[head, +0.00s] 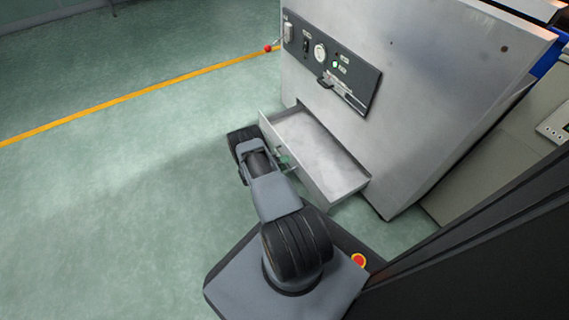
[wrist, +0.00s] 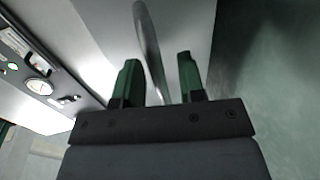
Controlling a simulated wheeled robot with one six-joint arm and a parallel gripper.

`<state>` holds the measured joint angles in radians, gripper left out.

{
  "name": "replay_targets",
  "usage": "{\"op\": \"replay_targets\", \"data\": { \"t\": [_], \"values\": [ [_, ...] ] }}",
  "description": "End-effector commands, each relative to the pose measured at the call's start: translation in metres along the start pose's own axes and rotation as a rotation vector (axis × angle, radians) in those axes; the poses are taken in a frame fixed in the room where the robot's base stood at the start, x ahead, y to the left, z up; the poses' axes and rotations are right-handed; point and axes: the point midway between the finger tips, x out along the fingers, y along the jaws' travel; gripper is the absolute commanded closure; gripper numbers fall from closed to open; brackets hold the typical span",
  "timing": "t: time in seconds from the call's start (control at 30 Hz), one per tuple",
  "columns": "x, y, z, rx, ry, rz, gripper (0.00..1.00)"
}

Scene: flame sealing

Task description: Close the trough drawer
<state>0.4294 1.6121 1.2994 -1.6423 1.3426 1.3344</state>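The trough drawer (head: 318,146) is pulled out from the lower part of a grey metal cabinet (head: 420,95). Its inside looks empty and pale. My gripper (head: 284,160) is at the outer side of the drawer front, and my arm hides part of that front. In the wrist view, the green fingers of my gripper (wrist: 160,82) stand apart. A curved metal drawer handle (wrist: 148,40) passes between them. It lies nearer the left finger, with a gap to the right one. The drawer front (wrist: 185,25) fills the space behind the handle.
A dark control panel (head: 330,62) with a gauge and switches sits on the cabinet above the drawer; it also shows in the wrist view (wrist: 35,70). Green floor (head: 120,190) with a yellow line (head: 130,97) is clear to the left.

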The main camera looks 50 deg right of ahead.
Motion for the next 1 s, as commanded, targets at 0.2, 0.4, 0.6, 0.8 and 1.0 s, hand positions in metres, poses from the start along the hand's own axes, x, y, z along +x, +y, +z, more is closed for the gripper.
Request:
{"op": "replay_targets", "data": {
  "t": [0.2, 0.4, 0.6, 0.8, 1.0],
  "values": [
    [0.0, 0.0002, 0.0, 0.0, 0.0, 0.0, 0.66],
    [0.0, 0.0002, 0.0, 0.0, 0.0, 0.0, 0.85],
    [-0.0001, 0.0002, 0.0, 0.0, 0.0, 0.0, 1.0],
    [-0.0001, 0.0001, 0.0, 0.0, 0.0, 0.0, 1.0],
    [0.0039, 0.0017, 0.0035, -0.001, -0.003, 0.0, 1.0]
  ]
}}
